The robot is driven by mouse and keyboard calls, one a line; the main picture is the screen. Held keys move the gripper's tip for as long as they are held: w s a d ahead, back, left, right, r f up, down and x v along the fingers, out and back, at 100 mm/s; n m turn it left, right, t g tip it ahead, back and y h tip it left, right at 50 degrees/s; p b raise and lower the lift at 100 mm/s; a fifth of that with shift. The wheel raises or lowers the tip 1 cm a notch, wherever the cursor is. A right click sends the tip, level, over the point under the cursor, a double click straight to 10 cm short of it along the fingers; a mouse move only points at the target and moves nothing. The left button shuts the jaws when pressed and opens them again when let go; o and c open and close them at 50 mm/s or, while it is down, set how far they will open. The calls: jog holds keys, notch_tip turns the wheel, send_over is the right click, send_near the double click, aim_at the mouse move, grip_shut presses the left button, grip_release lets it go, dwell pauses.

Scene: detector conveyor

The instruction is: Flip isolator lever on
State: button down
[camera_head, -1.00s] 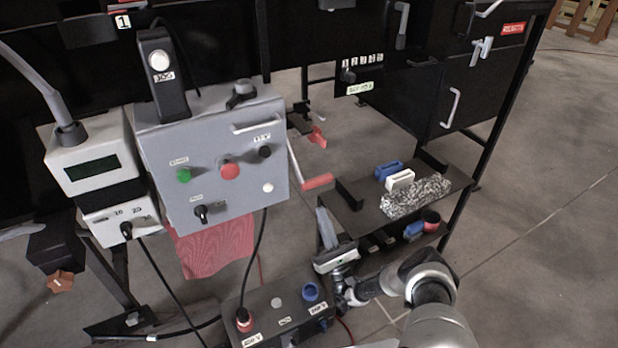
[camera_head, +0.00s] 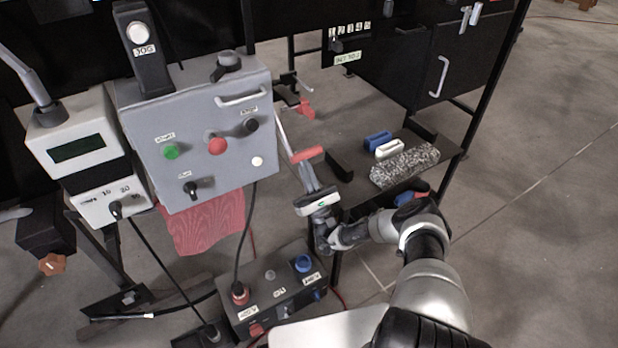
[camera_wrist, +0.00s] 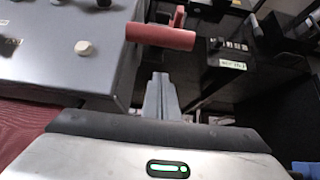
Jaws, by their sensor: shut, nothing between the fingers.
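The isolator lever has a red grip (camera_head: 308,155) on a thin pale arm at the right side of the grey control box (camera_head: 205,135). The arm slopes down from the box, with the grip at its low end. My gripper (camera_head: 305,170) is shut and empty, its grey fingers pointing up just below the grip. In the wrist view the closed fingers (camera_wrist: 160,82) are below the red grip (camera_wrist: 160,36), with a small gap between them in the picture. I cannot tell the depth gap. The box's right edge is left of the fingers.
A shelf (camera_head: 352,189) with blue and white blocks and a speckled piece (camera_head: 404,165) stands to the right. A dark switch box (camera_head: 272,300) sits below, with a cable running up to the control box. A red cloth (camera_head: 205,225) hangs under the control box.

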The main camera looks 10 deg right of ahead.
jog(key=shift+s+d+r, duration=0.25)
jog(key=shift+s+r, duration=0.4)
jog(key=shift+s, duration=0.05)
jog(key=shift+s+d+r, duration=0.2)
jog(key=shift+s+r, duration=0.4)
jog(key=shift+s, duration=0.05)
